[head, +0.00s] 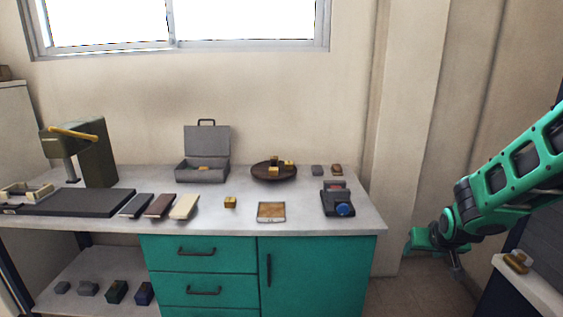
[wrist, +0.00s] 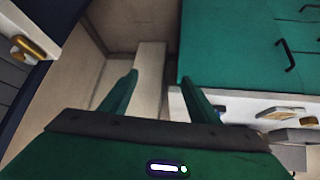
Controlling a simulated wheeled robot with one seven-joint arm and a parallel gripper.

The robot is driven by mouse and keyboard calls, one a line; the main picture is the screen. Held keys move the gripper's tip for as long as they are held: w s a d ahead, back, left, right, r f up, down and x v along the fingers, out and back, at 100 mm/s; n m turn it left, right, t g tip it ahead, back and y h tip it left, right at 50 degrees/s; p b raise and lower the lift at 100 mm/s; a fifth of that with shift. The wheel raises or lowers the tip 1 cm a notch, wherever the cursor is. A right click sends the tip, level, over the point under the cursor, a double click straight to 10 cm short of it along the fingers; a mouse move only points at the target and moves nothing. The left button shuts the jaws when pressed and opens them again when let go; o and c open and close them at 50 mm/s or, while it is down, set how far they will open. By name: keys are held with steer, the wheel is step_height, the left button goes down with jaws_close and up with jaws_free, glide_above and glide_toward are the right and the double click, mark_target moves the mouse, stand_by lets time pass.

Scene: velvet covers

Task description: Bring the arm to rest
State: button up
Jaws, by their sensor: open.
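My green arm reaches in from the right of the head view, and my gripper (head: 432,241) is to the right of the workbench, clear of it. In the wrist view my gripper (wrist: 165,92) shows two green fingers spread wide apart, with nothing between them. The workbench (head: 330,228) has a pale top and teal drawers and a door; its teal front (wrist: 225,50) fills the upper right of the wrist view. The gripper is apart from the bench.
On the bench are an open grey case (head: 203,175), a dark round dish (head: 262,174) with small yellow blocks, a green press (head: 95,155), a device with a blue knob (head: 343,209) and several flat pieces. A dark cabinet with a pale top (head: 535,290) stands at the lower right.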

steer(key=s+r+m+g+y, duration=0.1)
steer(key=s+r+m+g, duration=0.1)
steer(key=s, duration=1.5)
steer(key=s+r+m+g+y, duration=0.1)
steer(key=s+r+g, duration=0.4)
steer(key=s, duration=1.1)
steer(key=shift+s+d+r+m+g, duration=0.15)
steer(key=shift+s+d+m+g, duration=0.2)
steer(key=shift+d+m, duration=0.15)
